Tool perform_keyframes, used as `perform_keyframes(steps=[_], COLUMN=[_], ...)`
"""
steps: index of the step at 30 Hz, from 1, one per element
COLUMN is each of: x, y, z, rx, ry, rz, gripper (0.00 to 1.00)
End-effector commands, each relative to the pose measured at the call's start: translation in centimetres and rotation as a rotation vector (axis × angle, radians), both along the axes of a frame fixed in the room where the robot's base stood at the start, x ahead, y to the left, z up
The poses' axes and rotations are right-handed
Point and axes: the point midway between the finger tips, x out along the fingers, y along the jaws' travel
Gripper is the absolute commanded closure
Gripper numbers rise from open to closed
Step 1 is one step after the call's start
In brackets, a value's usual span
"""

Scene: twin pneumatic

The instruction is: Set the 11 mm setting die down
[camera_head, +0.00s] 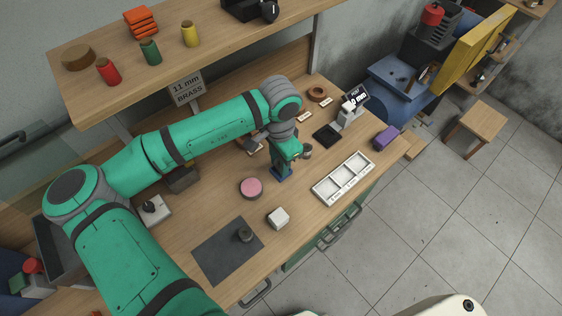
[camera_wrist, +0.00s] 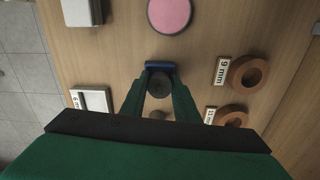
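My gripper (camera_head: 281,172) points down over the middle of the workbench, between the pink disc and the white tray. In the wrist view my two green fingers (camera_wrist: 158,92) close in on both sides of a dark round piece (camera_wrist: 159,84), which I take for the 11 mm setting die. A short blue bar (camera_wrist: 160,66) shows at the fingertips; I cannot tell if it is part of the die. In the head view the fingers hide the die, and its contact with the bench top (camera_head: 225,210) cannot be made out.
A white compartment tray (camera_head: 343,178) lies right. A brown ring (camera_wrist: 248,74) sits by a "9 mm" label.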

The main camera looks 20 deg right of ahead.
Motion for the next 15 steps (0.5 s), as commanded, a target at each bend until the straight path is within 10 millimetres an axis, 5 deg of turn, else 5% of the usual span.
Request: perform_keyframes(steps=[15], x=[-0.2], y=[-0.4], z=[0.7], rx=[0.001], ry=[0.002], rz=[-0.007], gripper=[0.56])
